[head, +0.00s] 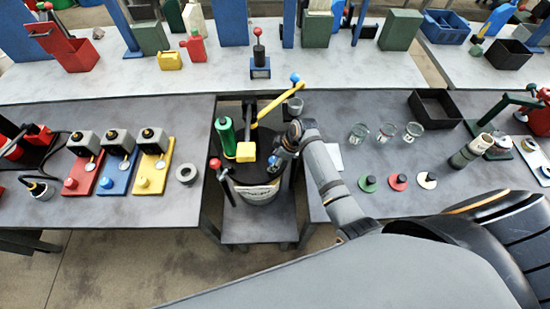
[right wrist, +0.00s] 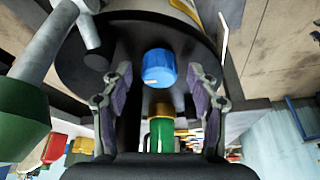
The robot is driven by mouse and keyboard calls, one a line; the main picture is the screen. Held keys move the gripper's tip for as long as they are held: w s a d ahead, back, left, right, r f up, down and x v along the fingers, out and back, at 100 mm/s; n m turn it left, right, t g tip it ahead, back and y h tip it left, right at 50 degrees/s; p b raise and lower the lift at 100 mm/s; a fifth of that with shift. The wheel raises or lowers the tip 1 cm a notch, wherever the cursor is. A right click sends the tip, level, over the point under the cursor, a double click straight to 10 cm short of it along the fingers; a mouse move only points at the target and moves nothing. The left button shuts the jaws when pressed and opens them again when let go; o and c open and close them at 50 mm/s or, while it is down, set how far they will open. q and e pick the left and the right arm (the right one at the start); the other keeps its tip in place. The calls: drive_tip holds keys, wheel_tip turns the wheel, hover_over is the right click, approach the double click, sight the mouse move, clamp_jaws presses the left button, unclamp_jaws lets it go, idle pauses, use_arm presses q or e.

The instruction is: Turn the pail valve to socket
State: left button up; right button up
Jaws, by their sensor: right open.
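The pail (head: 262,193) stands in the gap between the two grey tables, with a dark round lid. On its top are a green cylinder (head: 225,135), a yellow block (head: 246,152) and a long yellow lever (head: 275,103) with a blue ball end. My right gripper (head: 277,158) is over the right part of the lid, by a small blue knob (head: 272,161). In the right wrist view the blue knob (right wrist: 160,68) lies between the open fingers (right wrist: 160,95), with clear space on both sides. I cannot tell which part is the valve or socket. My left gripper is out of view.
A red-knobbed handle (head: 215,164) sticks out at the pail's left. Several glasses (head: 387,132) and a black bin (head: 435,108) stand on the right table. Coloured stations (head: 153,166) stand on the left table.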

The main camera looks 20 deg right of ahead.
drive_tip(key=shift+f, duration=0.15)
drive_tip(key=shift+c, duration=1)
drive_tip(key=c, duration=1)
drive_tip(key=shift+n, duration=0.3)
drive_tip(key=shift+w+n, duration=0.1)
drive_tip(key=shift+n, duration=0.4)
drive_tip(key=shift+w+n+g+y, duration=0.1)
drive_tip(key=shift+n+g+y, duration=0.3)
drive_tip(key=shift+n+g, duration=0.55)
drive_tip(key=n+g+b, duration=0.1)
drive_tip(key=n, duration=0.2)
drive_tip(key=n+b, duration=0.1)
drive_tip(key=n, duration=0.2)
drive_tip(key=shift+w+n+g, duration=0.15)
drive_tip(key=shift+n+g, duration=0.1)
drive_tip(key=shift+g, duration=0.1)
drive_tip(key=shift+n, duration=0.3)
